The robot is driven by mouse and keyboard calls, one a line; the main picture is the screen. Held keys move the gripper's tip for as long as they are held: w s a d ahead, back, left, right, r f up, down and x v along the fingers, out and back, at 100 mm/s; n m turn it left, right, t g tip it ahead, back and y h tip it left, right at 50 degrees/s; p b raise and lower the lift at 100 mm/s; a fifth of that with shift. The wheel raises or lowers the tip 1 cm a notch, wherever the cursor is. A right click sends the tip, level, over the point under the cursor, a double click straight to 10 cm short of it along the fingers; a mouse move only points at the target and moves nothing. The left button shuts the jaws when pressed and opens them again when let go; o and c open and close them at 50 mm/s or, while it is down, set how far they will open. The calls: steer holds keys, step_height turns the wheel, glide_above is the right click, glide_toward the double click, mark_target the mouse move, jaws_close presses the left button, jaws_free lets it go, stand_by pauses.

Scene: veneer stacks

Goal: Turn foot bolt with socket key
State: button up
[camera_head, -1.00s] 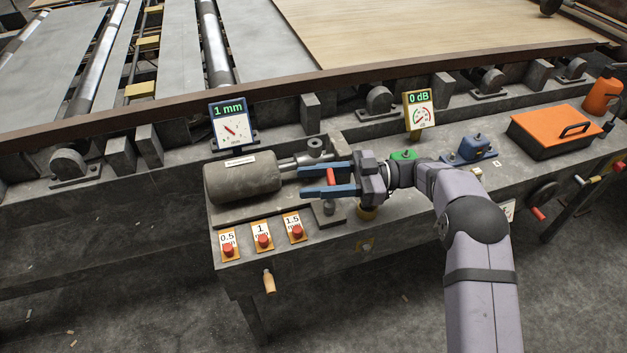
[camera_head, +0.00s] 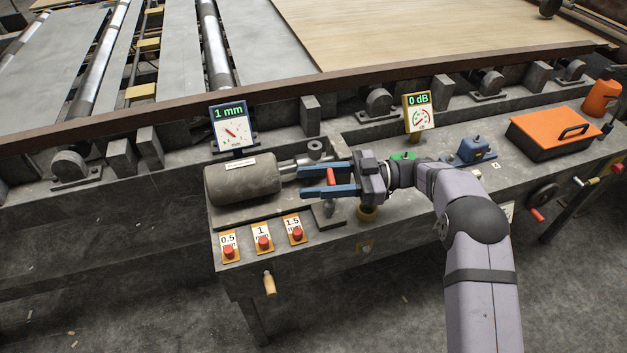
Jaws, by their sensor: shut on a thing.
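My gripper (camera_head: 326,180) reaches left over the bench, its two blue fingers beside the shaft end of the grey motor (camera_head: 243,179). A red handle (camera_head: 331,177), seemingly that of the socket key, shows between the fingers, and the gripper is shut on it. The key's lower end is mostly hidden by the near finger. A grey bolt-like piece (camera_head: 329,209) stands on the motor's base plate (camera_head: 320,221) just below the near finger. I cannot tell whether the key's socket sits on that bolt.
A gauge reading 1 mm (camera_head: 230,126) stands behind the motor, and one reading 0 dB (camera_head: 419,111) stands farther right. Red buttons (camera_head: 264,243) line the front left. A blue device (camera_head: 476,149) and an orange-lidded box (camera_head: 562,131) occupy the right side.

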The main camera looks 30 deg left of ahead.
steer(key=shift+r+p, duration=0.45)
steer(key=shift+r, duration=0.1)
stand_by(1.1)
step_height(320, 180, up, 5)
steer(key=p, duration=0.3)
steer(key=shift+a+p, duration=0.1)
steer(key=shift+p, duration=0.2)
